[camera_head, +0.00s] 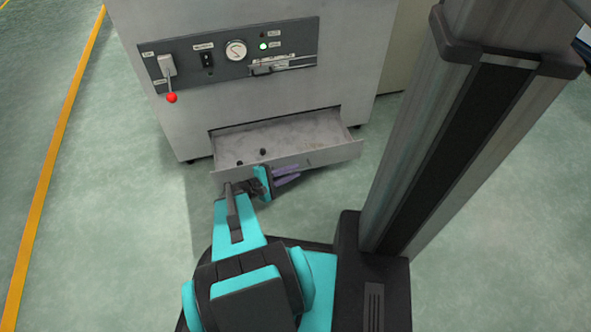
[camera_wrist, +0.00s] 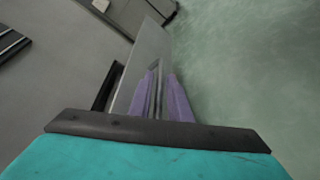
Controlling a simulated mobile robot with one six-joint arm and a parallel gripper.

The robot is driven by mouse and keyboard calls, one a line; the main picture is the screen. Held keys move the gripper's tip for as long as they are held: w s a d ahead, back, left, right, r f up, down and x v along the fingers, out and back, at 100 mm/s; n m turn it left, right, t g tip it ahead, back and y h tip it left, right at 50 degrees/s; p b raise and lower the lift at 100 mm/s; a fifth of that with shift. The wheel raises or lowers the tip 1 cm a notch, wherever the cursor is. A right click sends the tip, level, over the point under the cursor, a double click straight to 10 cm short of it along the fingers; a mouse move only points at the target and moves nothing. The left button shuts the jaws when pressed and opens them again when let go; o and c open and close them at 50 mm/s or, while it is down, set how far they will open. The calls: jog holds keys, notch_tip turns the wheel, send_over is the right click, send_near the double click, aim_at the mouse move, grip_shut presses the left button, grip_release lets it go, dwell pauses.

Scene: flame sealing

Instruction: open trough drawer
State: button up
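The trough drawer (camera_head: 330,154) at the foot of the grey cabinet is pulled out, its inside showing in the head view. Its front panel (camera_wrist: 150,50) runs upward through the middle of the wrist view. My gripper (camera_head: 299,172) is at the outer face of that panel, its purple fingers pointing right along it. In the wrist view the two fingers (camera_wrist: 160,85) are close together, one on each side of the narrow grey drawer handle (camera_wrist: 155,72). They appear shut on it, though the contact itself is hard to see.
The cabinet (camera_head: 190,110) carries a control panel (camera_head: 228,55) with a red-knobbed lever (camera_head: 171,97), a gauge (camera_head: 236,50) and a lit green lamp. Small dark bits (camera_head: 263,152) lie in the drawer. The green floor is clear to the left and right of the drawer.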

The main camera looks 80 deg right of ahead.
jog(key=shift+p+v, duration=0.75)
jog(key=shift+v, duration=1.65)
jog(key=shift+s, duration=0.2)
